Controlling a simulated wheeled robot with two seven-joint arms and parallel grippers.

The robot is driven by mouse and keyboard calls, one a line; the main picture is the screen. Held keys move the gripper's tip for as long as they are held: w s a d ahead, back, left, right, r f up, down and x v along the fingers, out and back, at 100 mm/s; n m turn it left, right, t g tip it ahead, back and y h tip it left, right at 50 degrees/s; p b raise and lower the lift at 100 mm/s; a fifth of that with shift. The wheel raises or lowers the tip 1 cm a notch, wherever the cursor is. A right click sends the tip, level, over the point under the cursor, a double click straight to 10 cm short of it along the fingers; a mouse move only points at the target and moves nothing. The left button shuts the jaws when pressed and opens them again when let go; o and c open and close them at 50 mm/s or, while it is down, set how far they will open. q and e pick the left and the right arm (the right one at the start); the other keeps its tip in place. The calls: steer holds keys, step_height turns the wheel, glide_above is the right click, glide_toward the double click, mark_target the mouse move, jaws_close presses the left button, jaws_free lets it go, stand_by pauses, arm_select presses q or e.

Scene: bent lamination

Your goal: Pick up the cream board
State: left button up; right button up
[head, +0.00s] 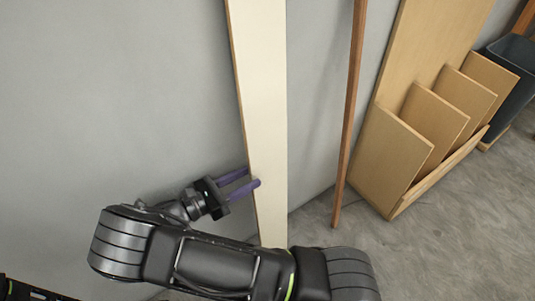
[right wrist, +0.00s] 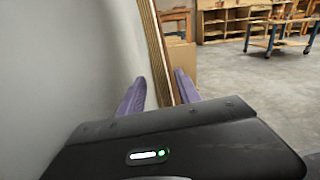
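The cream board (head: 262,110) is a tall, narrow plank standing upright near the grey wall in the head view. My right gripper (head: 252,176) is at its left edge, low on the board. One purple finger overlaps the board's front face and the other reaches behind its edge. In the right wrist view the board's layered edge (right wrist: 156,50) runs down between the two fingers of the gripper (right wrist: 160,76). The fingers are apart, with a small gap on the left side, so the gripper looks open around the edge. My left gripper is not in view.
A thin brown wooden strip (head: 350,110) leans on the wall right of the board. Farther right is a wooden rack (head: 400,205) with several panels, beside a dark bin (head: 515,65). The right wrist view shows a workbench (right wrist: 280,30) far off across open grey floor.

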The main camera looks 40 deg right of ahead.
mark_target(266, 172)
steer(key=shift+d, duration=1)
steer(key=d, duration=0.1)
steer(key=d+b, duration=0.1)
steer(key=d, duration=0.2)
steer(key=shift+s+d+f, duration=0.1)
steer(key=shift+s+f, duration=0.2)
steer(key=shift+s, duration=0.05)
steer(key=shift+d+b, duration=0.3)
steer(key=shift+d, duration=0.2)
steer(key=shift+c, duration=0.2)
jaws_close()
